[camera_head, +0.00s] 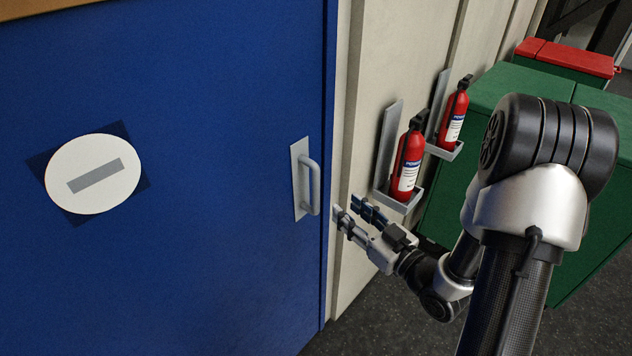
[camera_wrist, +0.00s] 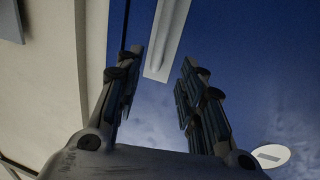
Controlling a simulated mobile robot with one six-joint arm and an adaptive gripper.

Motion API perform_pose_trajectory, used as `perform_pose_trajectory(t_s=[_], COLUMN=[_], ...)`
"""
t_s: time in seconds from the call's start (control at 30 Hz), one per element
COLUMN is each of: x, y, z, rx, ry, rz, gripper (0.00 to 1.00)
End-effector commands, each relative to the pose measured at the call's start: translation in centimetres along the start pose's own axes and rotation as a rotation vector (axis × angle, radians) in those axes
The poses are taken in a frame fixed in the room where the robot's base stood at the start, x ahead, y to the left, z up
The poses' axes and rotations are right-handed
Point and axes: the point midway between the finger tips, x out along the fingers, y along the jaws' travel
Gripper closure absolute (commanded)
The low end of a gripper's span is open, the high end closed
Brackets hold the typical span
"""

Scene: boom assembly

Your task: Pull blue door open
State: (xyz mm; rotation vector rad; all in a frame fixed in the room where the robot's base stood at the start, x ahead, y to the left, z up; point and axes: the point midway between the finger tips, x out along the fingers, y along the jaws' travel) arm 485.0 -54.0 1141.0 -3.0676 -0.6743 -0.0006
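The blue door (camera_head: 220,240) fills the left of the head view and appears shut against its light frame. Its grey pull handle (camera_head: 313,187) is a vertical bar on a plate near the door's right edge. My gripper (camera_head: 351,211) is just right of and slightly below the handle, apart from it, with its fingers spread. In the wrist view my gripper (camera_wrist: 160,85) is open and empty. The handle (camera_wrist: 165,45) shows ahead, between and beyond the fingertips, with the blue door (camera_wrist: 255,75) behind it.
Two red fire extinguishers (camera_head: 408,165) (camera_head: 454,117) hang in grey brackets on the light wall right of the door, close to my gripper. Green cabinets (camera_head: 500,85) with a red-lidded bin (camera_head: 566,58) stand farther right. The dark floor (camera_head: 390,325) is clear near the door.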

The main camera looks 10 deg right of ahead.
Motion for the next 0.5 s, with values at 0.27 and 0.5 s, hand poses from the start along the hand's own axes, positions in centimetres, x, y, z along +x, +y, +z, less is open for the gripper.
perform_pose_trajectory(t_s=[0.27,0.5], x=[6.3,10.8], y=[-0.2,-0.1], z=[0.0,0.0], rx=[-0.003,-0.002], ry=[0.001,0.001], rz=[-0.006,-0.002], gripper=[0.64,0.64])
